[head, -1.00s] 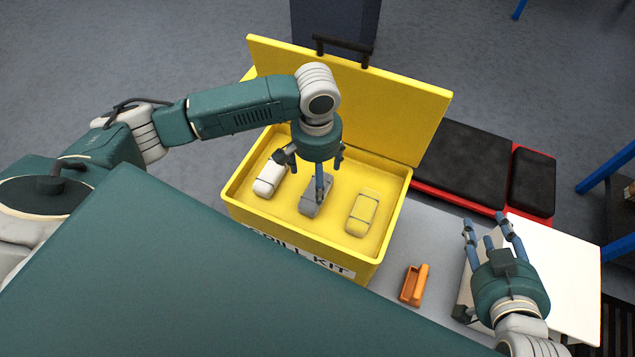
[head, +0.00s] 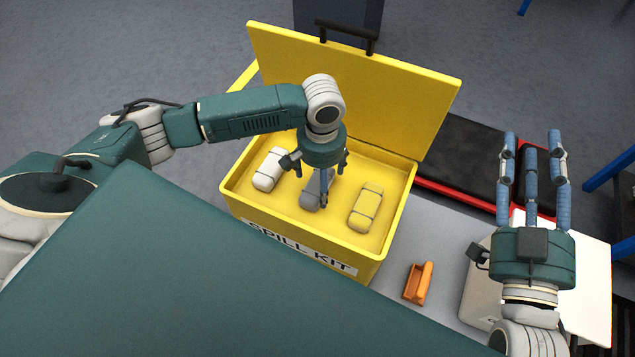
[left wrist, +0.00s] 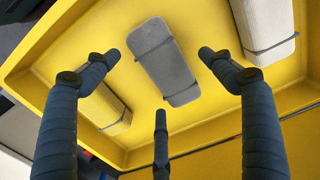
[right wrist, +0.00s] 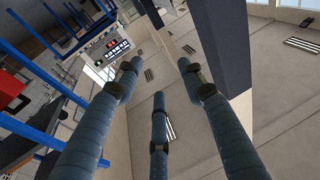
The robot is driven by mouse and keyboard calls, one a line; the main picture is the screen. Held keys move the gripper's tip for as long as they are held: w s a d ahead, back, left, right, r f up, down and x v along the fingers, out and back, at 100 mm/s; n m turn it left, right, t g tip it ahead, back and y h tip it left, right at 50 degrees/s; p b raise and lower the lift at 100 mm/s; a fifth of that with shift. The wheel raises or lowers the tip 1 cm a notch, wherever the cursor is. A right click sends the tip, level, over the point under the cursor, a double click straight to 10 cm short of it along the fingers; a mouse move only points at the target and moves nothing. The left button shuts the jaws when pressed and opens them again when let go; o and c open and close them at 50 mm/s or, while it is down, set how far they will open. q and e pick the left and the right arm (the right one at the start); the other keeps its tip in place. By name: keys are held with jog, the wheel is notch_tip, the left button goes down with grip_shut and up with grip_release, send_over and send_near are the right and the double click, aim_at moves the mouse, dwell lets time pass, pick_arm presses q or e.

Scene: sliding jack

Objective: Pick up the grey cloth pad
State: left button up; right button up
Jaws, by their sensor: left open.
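The grey cloth pad (head: 311,195) lies in the yellow spill kit box, between a white and a yellow pad. My left gripper (head: 318,178) points down over it and partly hides it. In the left wrist view the grey pad (left wrist: 163,62) shows with dark straps, and the three fingers of the left gripper (left wrist: 158,75) are spread around it, with no visible contact. My right gripper (head: 531,145) is at the right, fingers pointing away from the box. It is open and empty in the right wrist view (right wrist: 158,80).
The yellow box (head: 300,238) has its lid (head: 355,85) raised behind. The white pad (head: 269,170) and yellow pad (head: 366,208) flank the grey one. An orange holder (head: 418,283) and a white case (head: 590,262) stand on the grey surface to the right.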

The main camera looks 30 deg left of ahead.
pick_arm(q)
notch_tip(320, 180, down, 3)
jog(key=shift+w+f+b, duration=0.1)
jog(key=shift+w+b, duration=0.05)
jog(key=shift+b, duration=0.55)
jog(key=c, duration=1.3)
pick_arm(e)
jog(key=s+r+t+y, duration=0.1)
jog(key=s+r+t, duration=0.2)
jog(key=r, duration=0.5)
jog(key=shift+s+r+t+y, duration=0.3)
jog(key=shift+t, duration=0.5)
